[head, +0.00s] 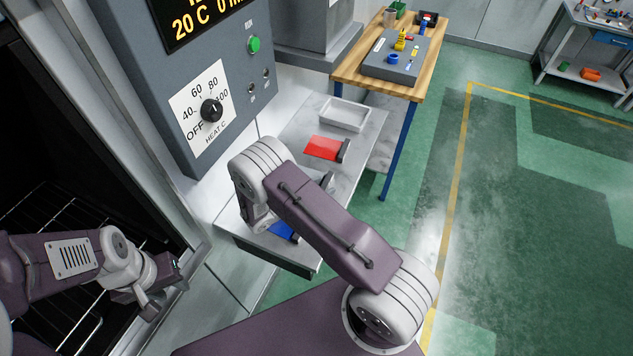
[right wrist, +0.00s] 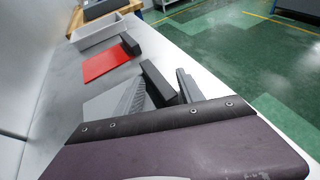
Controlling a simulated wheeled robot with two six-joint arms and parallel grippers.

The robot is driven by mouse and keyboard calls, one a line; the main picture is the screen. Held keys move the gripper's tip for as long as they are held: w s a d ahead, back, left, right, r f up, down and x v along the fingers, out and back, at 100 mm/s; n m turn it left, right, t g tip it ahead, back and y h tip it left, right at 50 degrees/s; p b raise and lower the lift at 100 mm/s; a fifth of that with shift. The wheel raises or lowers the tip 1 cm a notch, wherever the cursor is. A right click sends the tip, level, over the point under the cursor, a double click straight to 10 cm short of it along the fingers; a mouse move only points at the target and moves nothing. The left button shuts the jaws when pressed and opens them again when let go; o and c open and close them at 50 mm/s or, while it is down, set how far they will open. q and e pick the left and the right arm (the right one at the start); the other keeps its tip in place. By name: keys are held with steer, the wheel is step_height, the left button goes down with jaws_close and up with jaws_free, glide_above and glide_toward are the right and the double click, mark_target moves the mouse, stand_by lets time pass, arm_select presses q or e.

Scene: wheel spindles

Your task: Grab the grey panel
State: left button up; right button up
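The grey panel (right wrist: 103,103) lies flat on the pale bench in the right wrist view, with a dark bar handle (right wrist: 158,80) along its right edge. My right gripper (right wrist: 162,76) is open, with one ridged finger over the panel on the left and the other to the right of the handle. The handle appears between the fingers; contact cannot be told. In the head view my right arm hides most of the grey panel and the gripper. My left gripper (head: 154,300) is at the left, in front of the oven opening; its finger state is unclear.
A red panel (head: 322,148) with a dark handle lies further along the bench (head: 365,138), before a white tray (head: 344,115). A blue panel (head: 283,231) lies nearer, partly hidden by my arm. The oven's control box (head: 222,62) stands left. Green floor is clear at right.

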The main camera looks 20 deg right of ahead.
steer(key=c, duration=0.5)
jaws_close()
steer(key=shift+r, duration=0.1)
steer(key=shift+r, duration=0.25)
step_height(320, 180, up, 3)
steer(key=shift+w+f+b, duration=0.1)
steer(key=shift+b, duration=0.25)
steer(key=s+d+r+b, duration=0.1)
steer(key=s+d+r, duration=0.6)
steer(key=s, duration=0.2)
steer(key=shift+s+d+r, duration=0.15)
steer(key=shift+s+r, duration=0.05)
steer(key=shift+r, duration=0.1)
